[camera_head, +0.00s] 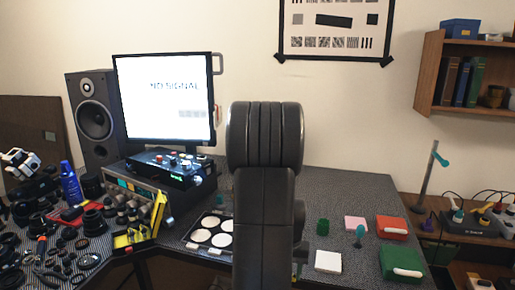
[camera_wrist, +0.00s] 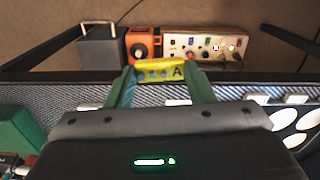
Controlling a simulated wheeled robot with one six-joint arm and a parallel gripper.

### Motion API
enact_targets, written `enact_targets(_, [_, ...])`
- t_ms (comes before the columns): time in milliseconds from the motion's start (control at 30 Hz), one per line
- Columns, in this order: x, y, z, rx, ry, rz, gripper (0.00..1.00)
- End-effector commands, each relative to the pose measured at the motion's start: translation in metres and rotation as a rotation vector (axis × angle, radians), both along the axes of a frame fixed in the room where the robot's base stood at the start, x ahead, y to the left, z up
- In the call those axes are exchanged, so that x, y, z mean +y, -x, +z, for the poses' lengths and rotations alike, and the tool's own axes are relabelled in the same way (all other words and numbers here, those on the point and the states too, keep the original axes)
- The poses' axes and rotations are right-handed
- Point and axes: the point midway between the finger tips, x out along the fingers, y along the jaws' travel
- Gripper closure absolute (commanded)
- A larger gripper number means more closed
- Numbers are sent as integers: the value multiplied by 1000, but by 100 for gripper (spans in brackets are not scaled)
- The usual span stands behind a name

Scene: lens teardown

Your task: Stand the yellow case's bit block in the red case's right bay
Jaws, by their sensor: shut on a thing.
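In the wrist view my gripper (camera_wrist: 160,88) has green fingers shut on a small yellow bit block (camera_wrist: 160,70). The block has dark round holes in its face and a black letter A at its right end. In the head view my arm hides the gripper and the block. An open yellow case (camera_head: 131,239) lies on the left part of the bench, with its yellow lid raised. A red case-like object (camera_head: 70,214) lies farther left among dark lens parts. I cannot make out its bays.
A monitor, a speaker (camera_head: 93,118) and a black control box (camera_head: 168,168) stand at the back left. A tray of white discs (camera_head: 209,236) lies left of my arm. Red (camera_head: 391,224) and green (camera_head: 398,257) boxes lie at the right. Lens parts crowd the left.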

Motion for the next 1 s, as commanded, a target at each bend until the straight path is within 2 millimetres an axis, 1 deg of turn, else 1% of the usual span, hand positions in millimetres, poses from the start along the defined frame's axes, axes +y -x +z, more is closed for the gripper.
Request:
enact_targets(167, [28, -22, -20, 5, 0, 63, 78])
enact_targets(300, [55, -39, -43, 5, -1, 122, 78])
enact_targets(400, [71, -47, -57, 4, -1, 153, 78])
enact_targets(500, [82, -51, -67, 2, 0, 174, 78])
enact_targets(667, [89, -54, -75, -1, -1, 189, 78])
enact_targets(1000, [89, -54, -76, -1, -1, 189, 78])
